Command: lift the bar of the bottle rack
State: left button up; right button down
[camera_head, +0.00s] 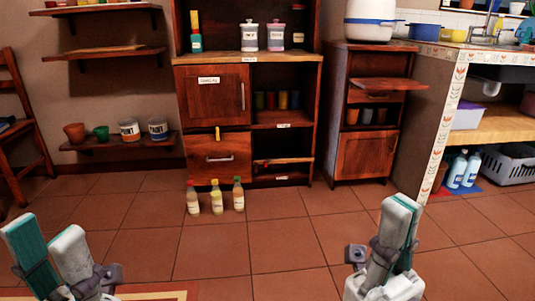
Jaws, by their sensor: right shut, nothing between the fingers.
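A wooden bar (283,161) runs across the low right compartment of the dark wood cabinet, which looks like the bottle rack (282,178). The bar lies level, and the space below it looks dark. Three bottles (216,197) with pale yellow contents stand upright on the floor in front of the cabinet. My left gripper (44,232) is at the lower left, open and empty, far from the bar. My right gripper (402,212) is at the lower right, shut and empty, also apart from the bar.
A drawer (219,157) with a metal handle is left of the bar. A smaller cabinet (363,155) stands to the right, then a tiled counter (450,95). A chair (22,130) is at the left edge. The tiled floor (290,245) ahead is mostly clear.

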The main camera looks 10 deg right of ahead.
aim_at(283, 160)
jog(key=i+u, duration=0.1)
jog(key=i, duration=0.45)
jog(key=i+u, duration=0.1)
jog(key=i, duration=0.45)
jog(key=i+l, duration=0.15)
jog(key=i, duration=0.4)
jog(key=i+l+u, duration=0.15)
jog(key=i, duration=0.4)
jog(key=i+l+u, duration=0.1)
jog(key=i, duration=0.45)
